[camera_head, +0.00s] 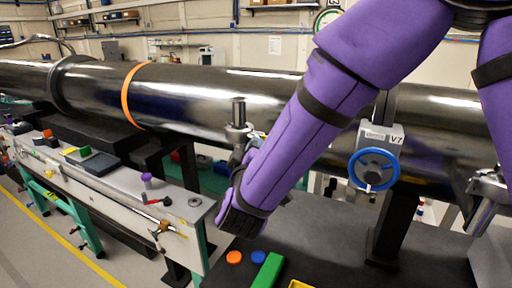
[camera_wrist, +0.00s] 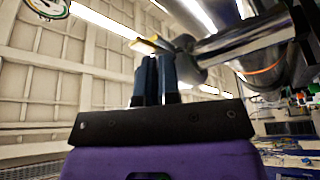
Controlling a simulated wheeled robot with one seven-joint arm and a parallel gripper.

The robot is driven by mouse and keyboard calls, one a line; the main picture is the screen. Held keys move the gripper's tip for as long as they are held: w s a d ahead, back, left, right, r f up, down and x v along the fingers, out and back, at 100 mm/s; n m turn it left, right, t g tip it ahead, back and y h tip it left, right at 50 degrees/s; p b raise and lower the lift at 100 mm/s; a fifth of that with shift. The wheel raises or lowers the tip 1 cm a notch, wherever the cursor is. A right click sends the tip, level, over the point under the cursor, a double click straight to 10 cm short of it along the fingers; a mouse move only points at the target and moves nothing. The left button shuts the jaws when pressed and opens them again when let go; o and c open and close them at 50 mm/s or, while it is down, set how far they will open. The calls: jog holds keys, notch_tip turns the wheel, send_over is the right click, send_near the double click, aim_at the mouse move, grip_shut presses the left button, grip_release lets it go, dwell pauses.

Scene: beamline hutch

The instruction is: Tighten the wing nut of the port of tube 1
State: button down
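A long dark metal tube (camera_head: 190,98) with an orange band runs across the head view. A short upright metal port stub (camera_head: 238,113) shows in front of it, left of my forearm. In the wrist view the tube (camera_wrist: 292,75) is at the right, and a metal stub with a dark flange (camera_wrist: 188,62) reaches toward my fingers. A yellowish piece (camera_wrist: 146,45), possibly the wing nut, shows at the fingertips. My gripper (camera_wrist: 157,62) has its dark blue fingers close together there; whether they touch or hold it is unclear.
A valve marked V7 with a blue handwheel (camera_head: 373,169) stands right of my forearm. A grey bench (camera_head: 125,180) with small parts lies left. An orange disc (camera_head: 234,257), a blue disc (camera_head: 259,257) and a green block (camera_head: 268,271) lie on the dark surface in front.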

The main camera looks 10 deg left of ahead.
jog(key=shift+s+f, duration=0.1)
jog(key=shift+f, duration=0.05)
dwell(0.3)
jog(key=c, duration=1.6)
grip_release()
jog(key=v, duration=1)
jog(key=shift+s, duration=0.35)
